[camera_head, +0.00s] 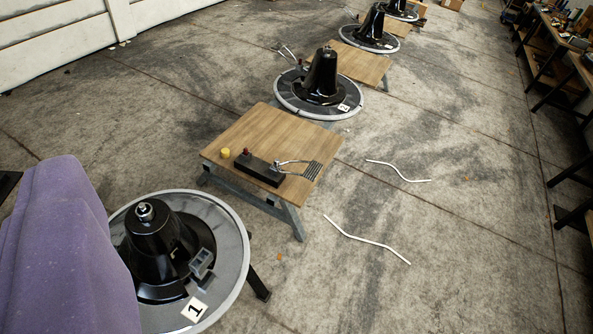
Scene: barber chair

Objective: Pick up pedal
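A wooden table (258,136) stands in the middle of the view. A pedal (311,170) with a dark ribbed plate and shiny metal bars lies at its near right edge. The metal bars run to a black block (258,168), and it looks joined to the pedal. A small yellow object (225,153) and a dark red knob-like object (246,152) sit to the left, by the block. My gripper does not show in this view.
A round chair base (230,275) marked 1 stands at the front left, beside a purple padded shape (62,255). Another base (340,107) stands behind the table, with more bases and tables beyond. Bent white rods (368,240) lie on otherwise open floor. Workbenches (545,65) line the right.

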